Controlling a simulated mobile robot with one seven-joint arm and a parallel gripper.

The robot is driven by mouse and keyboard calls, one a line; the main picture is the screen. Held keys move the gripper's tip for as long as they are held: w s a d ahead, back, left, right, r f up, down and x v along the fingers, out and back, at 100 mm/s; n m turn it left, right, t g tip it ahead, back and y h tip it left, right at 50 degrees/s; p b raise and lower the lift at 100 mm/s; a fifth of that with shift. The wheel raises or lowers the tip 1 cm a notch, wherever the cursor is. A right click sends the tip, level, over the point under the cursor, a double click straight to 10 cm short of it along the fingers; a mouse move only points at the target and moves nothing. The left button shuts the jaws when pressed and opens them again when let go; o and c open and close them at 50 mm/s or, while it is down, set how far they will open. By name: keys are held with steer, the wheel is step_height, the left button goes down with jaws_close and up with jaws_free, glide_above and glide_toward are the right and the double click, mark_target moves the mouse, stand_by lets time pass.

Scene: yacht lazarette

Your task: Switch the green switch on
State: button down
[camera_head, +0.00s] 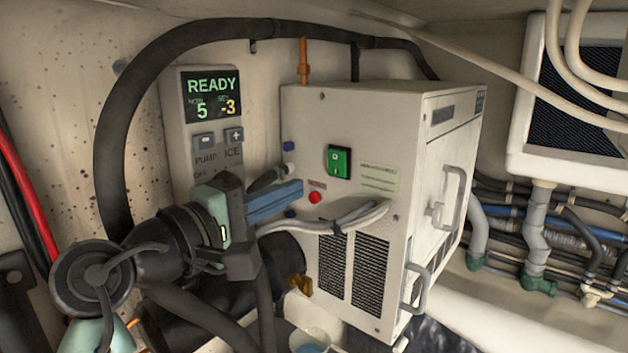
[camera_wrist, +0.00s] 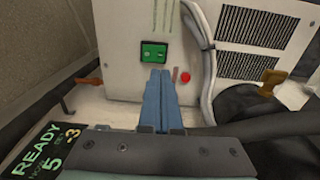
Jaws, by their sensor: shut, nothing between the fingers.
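The green switch (camera_head: 338,161) is a small rocker in a dark frame on the front of a white box-shaped unit (camera_head: 300,110). In the wrist view the green switch (camera_wrist: 154,52) lies just beyond my fingertips. My gripper (camera_head: 300,188) has blue fingers, shut with nothing between them. In the head view the fingertips are left of and below the switch. In the wrist view my gripper (camera_wrist: 160,72) points at the switch's lower edge; I cannot tell whether it touches.
A red button (camera_head: 315,197) sits below the switch. A grey cable bundle (camera_head: 350,218) crosses the unit's front. A control panel (camera_head: 212,105) reading READY is on the wall at left. A black hose (camera_head: 115,140) arches above. A brass valve (camera_head: 300,285) is low down.

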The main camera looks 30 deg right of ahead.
steer(key=v, duration=0.5)
stand_by(0.5)
